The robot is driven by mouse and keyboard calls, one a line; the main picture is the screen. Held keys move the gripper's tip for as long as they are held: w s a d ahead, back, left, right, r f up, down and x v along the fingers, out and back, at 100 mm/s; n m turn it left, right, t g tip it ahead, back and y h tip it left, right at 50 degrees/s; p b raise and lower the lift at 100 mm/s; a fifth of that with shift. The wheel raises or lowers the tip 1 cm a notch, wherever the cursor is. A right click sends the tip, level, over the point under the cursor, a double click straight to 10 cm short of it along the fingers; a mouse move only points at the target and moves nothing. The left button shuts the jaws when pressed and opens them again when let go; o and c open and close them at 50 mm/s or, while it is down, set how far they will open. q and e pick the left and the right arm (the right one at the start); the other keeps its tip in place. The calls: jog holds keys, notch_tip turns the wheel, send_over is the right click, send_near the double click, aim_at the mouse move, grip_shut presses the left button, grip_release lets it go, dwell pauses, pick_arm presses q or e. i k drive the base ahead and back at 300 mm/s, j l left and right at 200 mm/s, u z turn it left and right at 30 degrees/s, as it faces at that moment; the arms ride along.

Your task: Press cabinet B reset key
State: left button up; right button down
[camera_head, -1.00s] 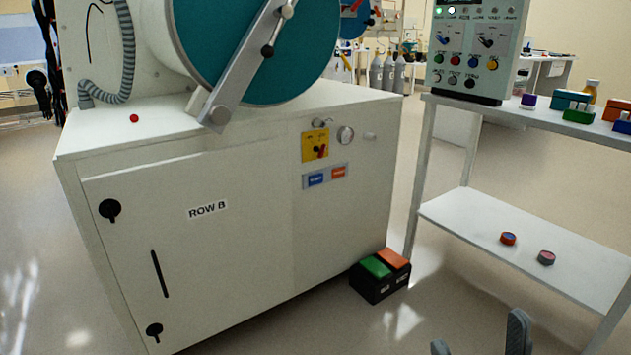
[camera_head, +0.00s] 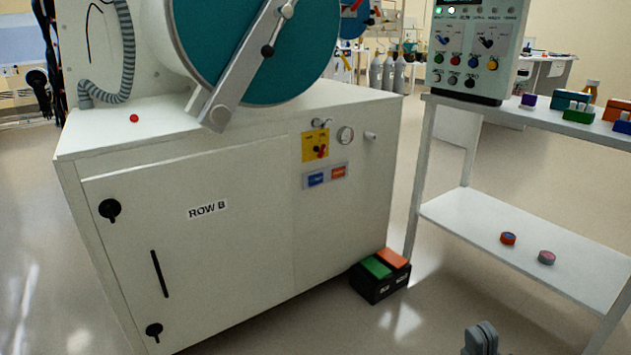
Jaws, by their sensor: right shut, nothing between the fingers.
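The white cabinet marked ROW B (camera_head: 240,245) fills the left and middle of the head view. On its front, at the upper right, a small grey plate carries a blue key (camera_head: 316,179) and an orange key (camera_head: 338,172). Their lettering is too small to read, so I cannot tell which is the reset key. My right gripper (camera_head: 481,338) shows at the bottom edge, its fingers together and empty. It is well to the lower right of the keys and apart from the cabinet. My left gripper is not in view.
A yellow switch plate (camera_head: 315,146) and a gauge (camera_head: 345,135) sit above the keys. A black pedal box (camera_head: 372,288) with green and orange tops stands on the floor by the cabinet. A white shelf table (camera_head: 530,240) stands at the right.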

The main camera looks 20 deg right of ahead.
aim_at(317, 179)
jog(key=i+l+u, duration=0.35)
jog(key=i+l, duration=0.7)
jog(key=i, duration=0.15)
